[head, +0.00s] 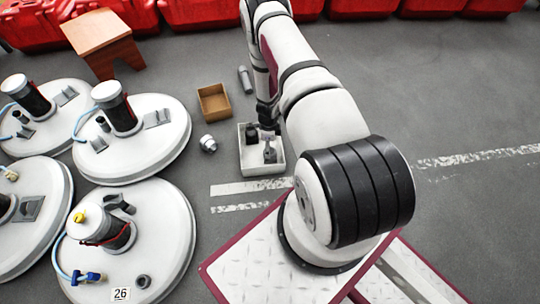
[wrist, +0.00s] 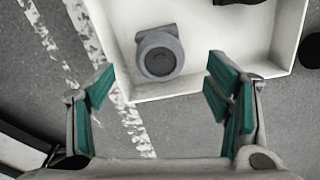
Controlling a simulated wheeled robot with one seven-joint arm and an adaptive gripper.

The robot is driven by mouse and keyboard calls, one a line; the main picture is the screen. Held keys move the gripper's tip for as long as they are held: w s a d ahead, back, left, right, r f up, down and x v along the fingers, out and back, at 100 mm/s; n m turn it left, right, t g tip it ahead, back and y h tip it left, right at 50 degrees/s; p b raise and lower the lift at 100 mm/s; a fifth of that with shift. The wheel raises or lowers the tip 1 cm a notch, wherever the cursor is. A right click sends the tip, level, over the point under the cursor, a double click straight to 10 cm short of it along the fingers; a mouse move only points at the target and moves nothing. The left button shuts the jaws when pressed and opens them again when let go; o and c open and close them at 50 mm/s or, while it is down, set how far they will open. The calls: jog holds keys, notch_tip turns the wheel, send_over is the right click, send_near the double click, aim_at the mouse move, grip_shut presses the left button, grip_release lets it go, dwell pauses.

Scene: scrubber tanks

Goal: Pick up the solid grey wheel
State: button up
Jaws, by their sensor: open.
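A grey round part with a dark round centre (wrist: 159,55) lies in a white tray (wrist: 197,88); I take it to be the solid grey wheel. It sits near the tray's wall in the wrist view. A grey piece in the tray in the head view (head: 270,154) looks like the same part, but it is small there. My gripper (wrist: 162,90) is open and empty, its green-padded fingers wide apart. In the wrist view the grey part shows beyond and between the fingertips, not touching them. In the head view the gripper is over the tray (head: 265,170), partly hidden by my arm.
A black part (head: 252,134) shares the tray. A brown box (head: 213,102), a grey cylinder (head: 245,79) and a silvery fitting (head: 208,144) lie nearby on the floor. Large white round lids (head: 160,215) fill the left. A wooden stool (head: 103,42) and red barriers (head: 195,12) stand behind.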

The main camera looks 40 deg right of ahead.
aim_at(271, 151)
jog(key=shift+s+d+f+b, duration=0.15)
jog(key=shift+f+b, duration=0.7)
jog(key=shift+f, duration=0.6)
jog(key=shift+s+d+f+b, duration=0.15)
jog(key=shift+f+b, duration=0.7)
jog(key=shift+f, duration=0.6)
jog(key=c, duration=1.2)
